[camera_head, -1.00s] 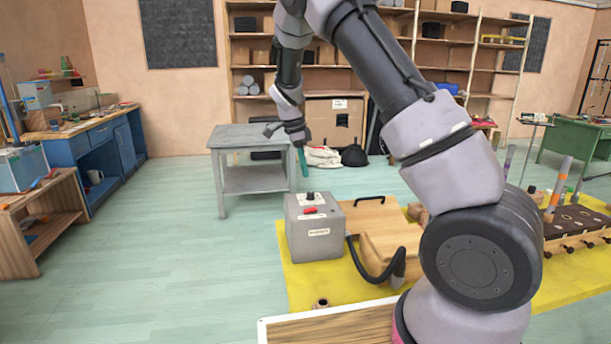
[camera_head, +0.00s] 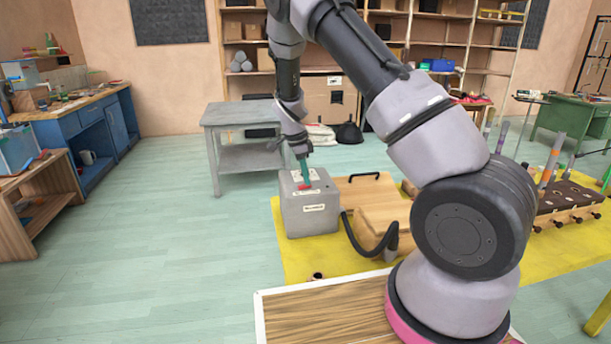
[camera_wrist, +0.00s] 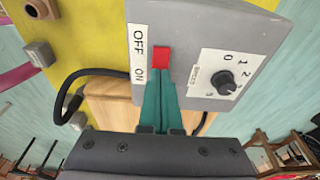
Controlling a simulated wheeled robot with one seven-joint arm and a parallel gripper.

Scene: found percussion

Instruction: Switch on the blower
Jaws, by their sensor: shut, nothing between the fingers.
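The blower is a grey box (camera_head: 309,216) on the yellow mat, with a label on its front. In the wrist view its top panel (camera_wrist: 199,25) carries a red switch (camera_wrist: 161,58), an OFF/ON label (camera_wrist: 138,53) and a black speed dial (camera_wrist: 223,81) with numbers. My gripper (camera_wrist: 160,78) is shut and empty, its teal fingers pointing at the panel. The fingertips are right at the red switch, on its near edge; whether they press it I cannot tell. In the head view my gripper (camera_head: 304,180) is above the box top, by the switch.
A black hose (camera_head: 362,243) runs from the box beside a wooden chest (camera_head: 384,214). A grey table (camera_head: 246,113) stands behind. The yellow mat (camera_head: 300,262) holds other instruments at right. Open floor lies to the left.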

